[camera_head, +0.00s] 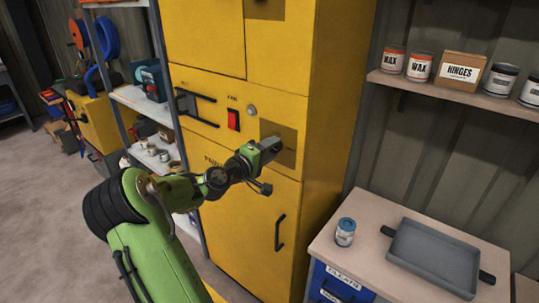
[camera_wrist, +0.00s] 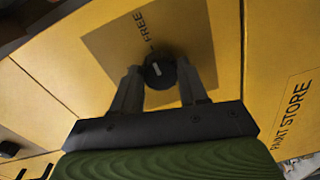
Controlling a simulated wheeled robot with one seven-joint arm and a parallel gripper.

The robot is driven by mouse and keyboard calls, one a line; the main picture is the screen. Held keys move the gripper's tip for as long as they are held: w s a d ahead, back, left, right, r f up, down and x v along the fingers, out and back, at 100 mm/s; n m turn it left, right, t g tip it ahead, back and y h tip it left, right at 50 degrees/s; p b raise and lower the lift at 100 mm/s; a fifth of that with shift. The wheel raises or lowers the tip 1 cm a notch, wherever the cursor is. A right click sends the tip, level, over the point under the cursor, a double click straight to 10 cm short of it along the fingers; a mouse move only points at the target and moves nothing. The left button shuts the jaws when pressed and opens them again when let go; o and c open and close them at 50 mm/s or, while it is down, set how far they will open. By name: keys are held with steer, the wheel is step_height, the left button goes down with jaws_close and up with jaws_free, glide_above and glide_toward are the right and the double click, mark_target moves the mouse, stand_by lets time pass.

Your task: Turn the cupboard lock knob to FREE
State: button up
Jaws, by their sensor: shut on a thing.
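The cupboard (camera_head: 335,120) is tall and yellow. In the wrist view the lock knob (camera_wrist: 160,68) is round and dark with a short pale mark on its face. It sits on a darker square patch (camera_wrist: 195,35) with the word FREE printed at its upper left. My gripper (camera_wrist: 158,82) has one finger on each side of the knob and is shut on it. I cannot tell exactly which way the mark points. In the head view my gripper (camera_head: 270,146) reaches the dark patch (camera_head: 288,155) and hides the knob.
A red switch (camera_head: 233,119), a round grey button (camera_head: 252,110) and a dark handle (camera_head: 280,232) are on the cupboard front. A shelf (camera_head: 450,92) holds cans and a box.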

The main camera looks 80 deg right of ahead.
steer(key=shift+f, duration=0.1)
stand_by(0.4)
steer(key=o, duration=1.1)
steer(key=shift+c, duration=0.2)
steer(key=shift+a, duration=0.1)
steer(key=v, duration=1.5)
steer(key=shift+w+a, duration=0.15)
steer(key=shift+a, duration=0.1)
